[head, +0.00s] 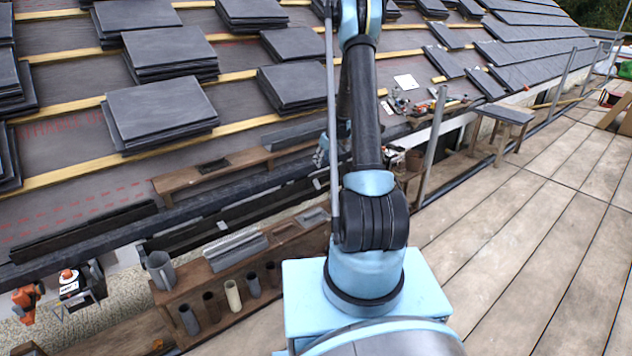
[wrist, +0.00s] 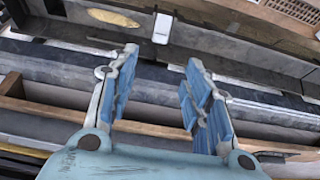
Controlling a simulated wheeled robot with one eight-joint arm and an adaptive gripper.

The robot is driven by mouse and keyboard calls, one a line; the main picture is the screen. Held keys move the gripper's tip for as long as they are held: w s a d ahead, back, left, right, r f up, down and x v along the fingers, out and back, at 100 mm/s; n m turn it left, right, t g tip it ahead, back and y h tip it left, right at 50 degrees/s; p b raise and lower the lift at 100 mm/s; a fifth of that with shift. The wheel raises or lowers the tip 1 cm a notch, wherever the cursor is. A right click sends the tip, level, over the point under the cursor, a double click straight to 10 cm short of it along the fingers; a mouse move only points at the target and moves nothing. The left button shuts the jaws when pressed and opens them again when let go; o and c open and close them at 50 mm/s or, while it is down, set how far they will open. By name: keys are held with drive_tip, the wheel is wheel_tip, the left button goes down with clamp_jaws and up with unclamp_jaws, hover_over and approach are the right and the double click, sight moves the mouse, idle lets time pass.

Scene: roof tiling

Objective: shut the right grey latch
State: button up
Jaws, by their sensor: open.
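My gripper (wrist: 161,62) is open and empty in the wrist view, its two blue-padded fingers spread wide. Past the fingertips, a small pale grey upright piece (wrist: 162,28) stands at a dark trough's near wall; it may be the right grey latch, but I cannot be sure. It is apart from the fingers. Whether either is open or shut I cannot tell. In the head view my gripper (head: 321,152) is mostly hidden behind my arm, and no latch can be made out.
A pale oval object (wrist: 113,17) lies in the trough. Grey and wooden rails (wrist: 150,130) run under the fingers.

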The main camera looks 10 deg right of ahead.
sight(315, 180)
drive_tip(key=x, duration=1.4)
drive_tip(key=shift+a+f, duration=0.1)
drive_tip(key=shift+f, duration=0.15)
drive_tip(key=c, duration=1.1)
